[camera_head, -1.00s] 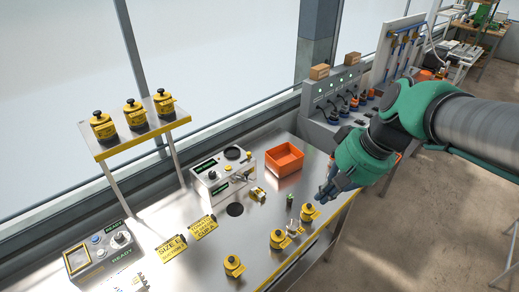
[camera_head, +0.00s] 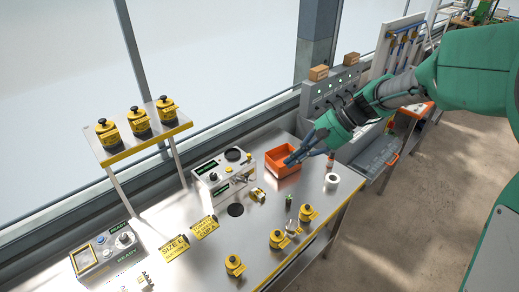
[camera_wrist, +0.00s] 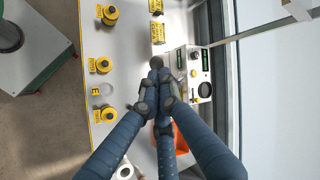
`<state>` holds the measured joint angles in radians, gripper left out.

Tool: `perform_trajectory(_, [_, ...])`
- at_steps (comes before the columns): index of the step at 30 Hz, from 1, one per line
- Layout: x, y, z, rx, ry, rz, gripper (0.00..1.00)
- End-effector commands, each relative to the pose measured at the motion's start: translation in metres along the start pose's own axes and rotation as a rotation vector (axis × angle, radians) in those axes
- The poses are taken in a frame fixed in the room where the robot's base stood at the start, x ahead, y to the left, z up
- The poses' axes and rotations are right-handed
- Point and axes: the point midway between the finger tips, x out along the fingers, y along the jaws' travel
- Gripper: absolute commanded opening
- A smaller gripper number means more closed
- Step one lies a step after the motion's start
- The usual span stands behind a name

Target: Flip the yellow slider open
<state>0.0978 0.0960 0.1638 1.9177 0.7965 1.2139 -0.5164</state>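The white and grey control box (camera_head: 214,186) stands on the steel bench, with dark displays and a black round part on top. A small yellow piece (camera_head: 228,170) shows on its top, and a yellow and metal part (camera_head: 257,194) lies at its front. I cannot tell which is the slider or whether it is open. In the wrist view the blue fingers (camera_wrist: 156,88) overlap and hide part of the bench and box (camera_wrist: 181,62).
The orange bin (camera_head: 270,164) is under my gripper. Several yellow jars (camera_head: 277,239) stand along the front edge, with a white roll (camera_head: 331,181) to the right. A raised shelf (camera_head: 145,146) holds three yellow jars. Yellow signs (camera_head: 174,248) lie on the left.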

Motion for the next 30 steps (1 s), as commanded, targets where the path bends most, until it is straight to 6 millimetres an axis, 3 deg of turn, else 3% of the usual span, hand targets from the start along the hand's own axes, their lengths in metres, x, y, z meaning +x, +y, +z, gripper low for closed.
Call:
perform_trajectory(14, [0.03,0.011,-0.082,0.033,-0.015,-0.216,0.0])
perform_trajectory(30, [0.069,0.047,-0.167,0.067,0.029,-0.453,0.0])
